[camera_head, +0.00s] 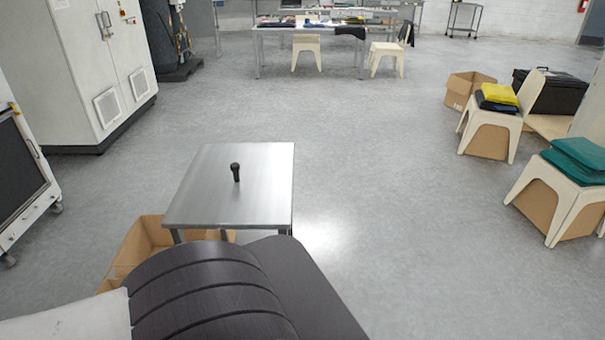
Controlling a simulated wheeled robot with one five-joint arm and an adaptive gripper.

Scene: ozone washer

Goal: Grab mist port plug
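A small black plug (235,173), which looks like the mist port plug, stands upright on a metal table (260,205). It is a short dark post with a wider top, near the middle of the tabletop. Nothing touches it apart from the table. My gripper does not show in the head camera view. A large dark ribbed shape fills the bottom of the picture, just in front of the table's near edge; I cannot tell what it is.
A cardboard box (140,250) is beside and under the table's left side. White cabinets (75,60) stand at the left. The floor right of the table is clear.

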